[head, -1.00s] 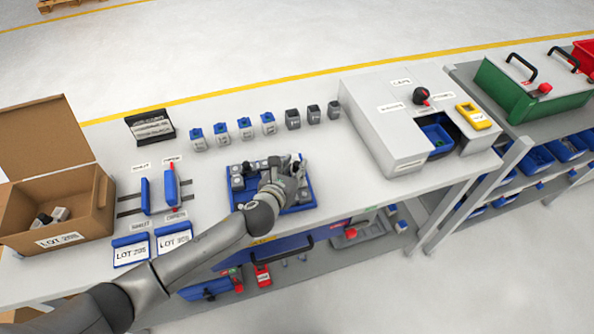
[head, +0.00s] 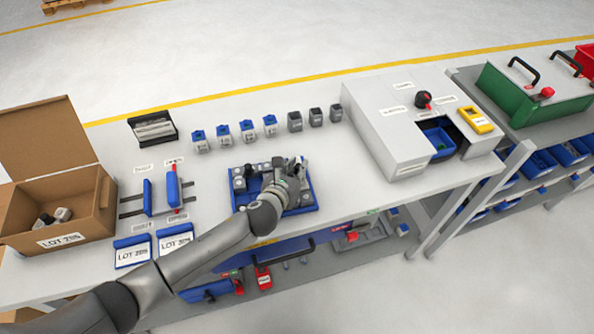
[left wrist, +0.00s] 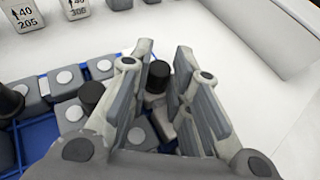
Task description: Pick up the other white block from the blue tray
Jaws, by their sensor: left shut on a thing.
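The blue tray (head: 304,208) lies near the front edge of the bench, with several grey and white blocks in it. My left gripper (head: 291,168) is low over its right part and hides some of the blocks. In the left wrist view, the fingers (left wrist: 160,85) stand on either side of a pale block with a black top (left wrist: 157,77). The gripper is shut on a block, but the fingers hide most of it. Other tray blocks with white round tops (left wrist: 65,78) lie to the left. My right gripper is out of view.
Several small blue-topped and dark-topped blocks (head: 247,130) stand in a row behind the tray. A grey machine (head: 385,125) with a blue bin is to the right. An open cardboard box (head: 90,215) is at the left. Bench is clear between tray and machine.

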